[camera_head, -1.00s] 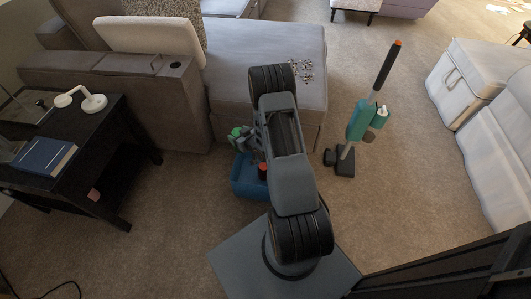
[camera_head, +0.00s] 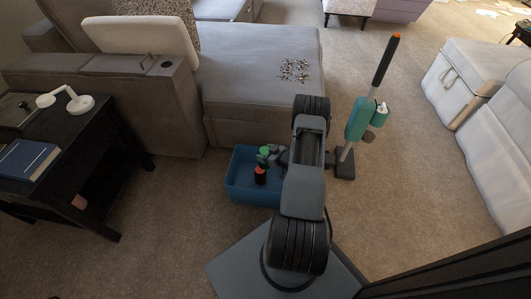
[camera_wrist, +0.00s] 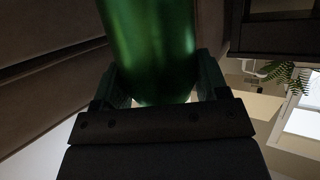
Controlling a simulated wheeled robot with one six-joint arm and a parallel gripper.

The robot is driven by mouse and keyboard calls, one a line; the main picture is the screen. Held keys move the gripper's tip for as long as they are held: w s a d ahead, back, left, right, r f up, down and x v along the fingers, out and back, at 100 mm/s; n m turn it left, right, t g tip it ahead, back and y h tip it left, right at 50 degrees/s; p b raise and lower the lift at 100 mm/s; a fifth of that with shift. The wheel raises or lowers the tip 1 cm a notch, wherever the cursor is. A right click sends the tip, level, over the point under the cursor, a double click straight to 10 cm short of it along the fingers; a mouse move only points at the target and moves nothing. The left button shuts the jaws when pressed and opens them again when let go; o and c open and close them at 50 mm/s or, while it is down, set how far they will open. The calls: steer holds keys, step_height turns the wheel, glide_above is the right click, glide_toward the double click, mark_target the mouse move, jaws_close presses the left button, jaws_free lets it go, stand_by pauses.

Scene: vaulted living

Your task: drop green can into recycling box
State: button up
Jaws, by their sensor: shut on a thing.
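The green can (camera_wrist: 150,50) fills the upper middle of the wrist view, between the two fingers of my gripper (camera_wrist: 160,88). My gripper (camera_head: 268,156) is shut on it. In the head view the green can (camera_head: 264,151) shows small, over the blue recycling box (camera_head: 236,188). The box is open-topped and stands on the carpet in front of the grey sofa. My arm covers the box's right side. How high the can is above the box floor is hard to tell.
A dark bottle with an orange-red cap (camera_head: 260,176) shows within the box's outline. A teal upright vacuum (camera_head: 357,120) stands close to the right of my arm. The grey sofa (camera_head: 250,90) is behind, and a black side table (camera_head: 75,145) is at left.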

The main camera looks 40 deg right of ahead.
steer(key=shift+f+b, duration=0.75)
steer(key=shift+f, duration=0.75)
steer(key=o, duration=1)
steer(key=shift+s+r, duration=0.1)
steer(key=p+v, duration=0.4)
steer(key=v, duration=0.9)
steer(key=shift+s+r, duration=0.2)
